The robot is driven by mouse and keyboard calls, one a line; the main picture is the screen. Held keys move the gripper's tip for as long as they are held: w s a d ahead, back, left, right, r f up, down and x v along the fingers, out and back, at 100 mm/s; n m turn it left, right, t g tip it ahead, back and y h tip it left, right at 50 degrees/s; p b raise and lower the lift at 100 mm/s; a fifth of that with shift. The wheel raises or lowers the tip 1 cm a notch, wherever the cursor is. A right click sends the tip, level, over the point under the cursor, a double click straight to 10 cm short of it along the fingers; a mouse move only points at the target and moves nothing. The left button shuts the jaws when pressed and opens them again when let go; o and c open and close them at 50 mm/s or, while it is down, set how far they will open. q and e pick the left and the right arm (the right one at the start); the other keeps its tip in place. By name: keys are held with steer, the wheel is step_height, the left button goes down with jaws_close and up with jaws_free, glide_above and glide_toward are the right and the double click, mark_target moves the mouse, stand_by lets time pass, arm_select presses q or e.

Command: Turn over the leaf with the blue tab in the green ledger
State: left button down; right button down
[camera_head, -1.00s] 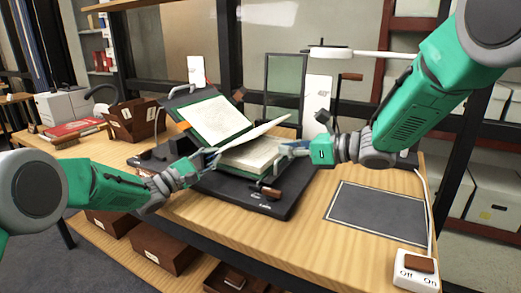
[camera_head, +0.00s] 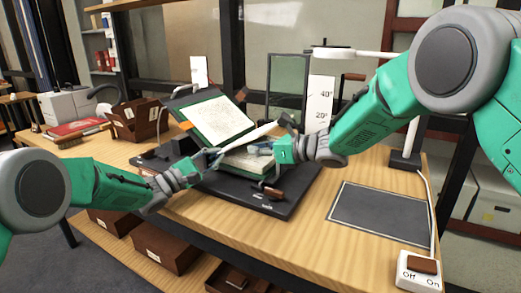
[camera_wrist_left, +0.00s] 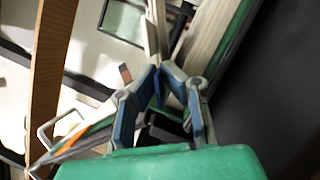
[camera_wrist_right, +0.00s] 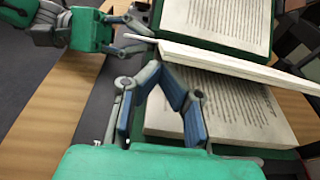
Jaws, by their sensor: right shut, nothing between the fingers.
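The green ledger (camera_head: 247,174) lies open on a black cradle (camera_head: 280,207), written page blocks on both sides. One thick pale leaf (camera_head: 252,134) stands raised between them, nearly edge-on; it also shows in the right wrist view (camera_wrist_right: 230,65). My left gripper (camera_head: 212,153) is shut on the leaf's near end, as the left wrist view (camera_wrist_left: 156,72) shows. I cannot make out the blue tab; the fingers may hide it. My right gripper (camera_head: 264,149) is shut and empty, above the lower page block (camera_wrist_right: 240,110) and close to the raised leaf.
A brown handle (camera_head: 272,192) sits on the cradle's front. A dark mat (camera_head: 380,210) and a white switch box (camera_head: 417,271) lie to the right. A white scale card (camera_head: 320,100) stands behind. Brown boxes (camera_head: 137,119) stand at the left. Bare wood lies in front.

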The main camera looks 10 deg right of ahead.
steer(key=shift+w+a+r, duration=0.1)
steer(key=shift+a+r, duration=0.05)
steer(key=shift+r, duration=0.25)
steer(key=shift+w+a+r, duration=0.1)
steer(key=shift+r, duration=0.3)
steer(key=shift+w+a+f, duration=0.1)
steer(key=shift+w+a, duration=0.05)
steer(key=shift+a, duration=0.25)
